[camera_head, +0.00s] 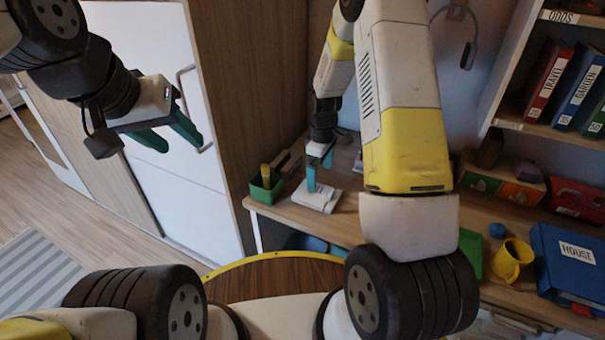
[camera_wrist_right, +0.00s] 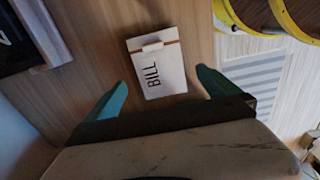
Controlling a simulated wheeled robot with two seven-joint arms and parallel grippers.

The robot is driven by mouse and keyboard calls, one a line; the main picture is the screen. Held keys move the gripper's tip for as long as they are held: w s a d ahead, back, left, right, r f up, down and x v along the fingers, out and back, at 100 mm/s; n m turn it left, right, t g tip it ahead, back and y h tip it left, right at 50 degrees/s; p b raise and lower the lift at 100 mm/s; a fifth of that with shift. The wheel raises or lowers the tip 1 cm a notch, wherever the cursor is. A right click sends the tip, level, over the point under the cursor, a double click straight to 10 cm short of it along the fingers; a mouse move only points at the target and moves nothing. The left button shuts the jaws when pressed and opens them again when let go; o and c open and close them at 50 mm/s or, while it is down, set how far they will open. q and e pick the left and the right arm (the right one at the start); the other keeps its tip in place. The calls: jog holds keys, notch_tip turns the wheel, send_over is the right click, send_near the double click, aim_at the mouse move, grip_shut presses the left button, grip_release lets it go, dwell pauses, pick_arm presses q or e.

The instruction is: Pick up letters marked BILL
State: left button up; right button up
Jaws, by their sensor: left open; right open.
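A white letter marked BILL (camera_wrist_right: 163,77) lies flat on a wooden surface in the right wrist view, with a band across its top. It appears between and just beyond the fingertips of my right gripper (camera_wrist_right: 162,88). In the head view, my right gripper (camera_head: 320,170) is open and points down above a white flat item (camera_head: 325,200) at the desk's left end. Its marking cannot be read there, and the gripper partly covers it. My left gripper (camera_head: 178,146) is open and empty in front of the white cabinet, away from the desk.
A green box (camera_head: 266,190) stands left of the white item on the desk. A yellow mug (camera_head: 511,260) and a blue HOUSE binder (camera_head: 570,262) are at the right. Binders fill the shelf (camera_head: 508,124) above. The white cabinet (camera_head: 195,195) stands at the left.

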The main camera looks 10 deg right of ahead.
aim_at(318, 194)
jog(key=f, duration=0.8)
jog(key=shift+w+a+f, duration=0.15)
jog(key=shift+w, duration=0.2)
jog(key=c, duration=1.1)
jog(key=shift+c, duration=0.2)
